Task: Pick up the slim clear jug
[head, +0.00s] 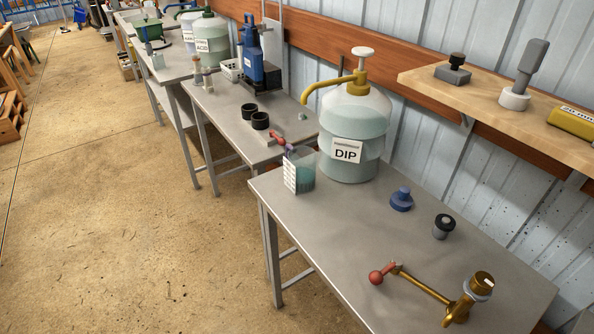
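A small clear jug (305,177) with teal liquid in it stands upright at the far left corner of the near metal table (365,215). It has a white marked strip on its left side. It is close beside a large clear pump bottle (357,120) labelled DIP; I cannot tell if the two touch. Neither of my grippers shows in the head view.
On the near table are a blue knob-topped piece (401,200), a black-and-grey piece (444,226) and a brass lever with a red ball (376,278). A wooden shelf (490,105) overhangs the right. The floor (130,220) at left is open.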

